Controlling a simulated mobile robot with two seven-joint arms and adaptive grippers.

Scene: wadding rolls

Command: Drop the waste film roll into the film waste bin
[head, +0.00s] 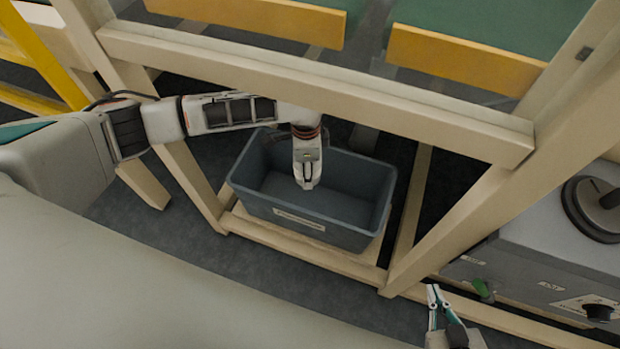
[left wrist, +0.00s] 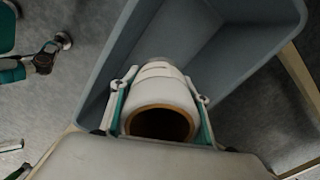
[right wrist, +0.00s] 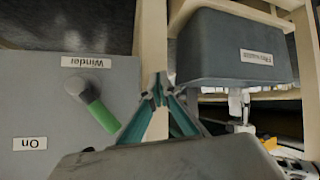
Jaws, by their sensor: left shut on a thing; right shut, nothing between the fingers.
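The film waste bin (head: 350,220) is a grey-blue open tub with a label on its front wall, standing low inside a wooden frame. My left gripper (head: 307,184) reaches over the bin opening. In the left wrist view its fingers (left wrist: 160,92) are shut on the waste film roll (left wrist: 162,92), a whitish roll with a brown hollow core, with the bin (left wrist: 190,48) behind it. I cannot make out the roll in the head view. My right gripper (head: 433,292) is shut and empty, low and right of the bin. The bin's labelled side shows in the right wrist view (right wrist: 225,60).
A wooden beam (head: 300,90) crosses above the bin, with a slanted post (head: 480,215) on the right. A grey machine (head: 545,260) with labels, a black knob and a green-handled control (right wrist: 98,108) stands beside my right gripper. Dark floor lies around the frame.

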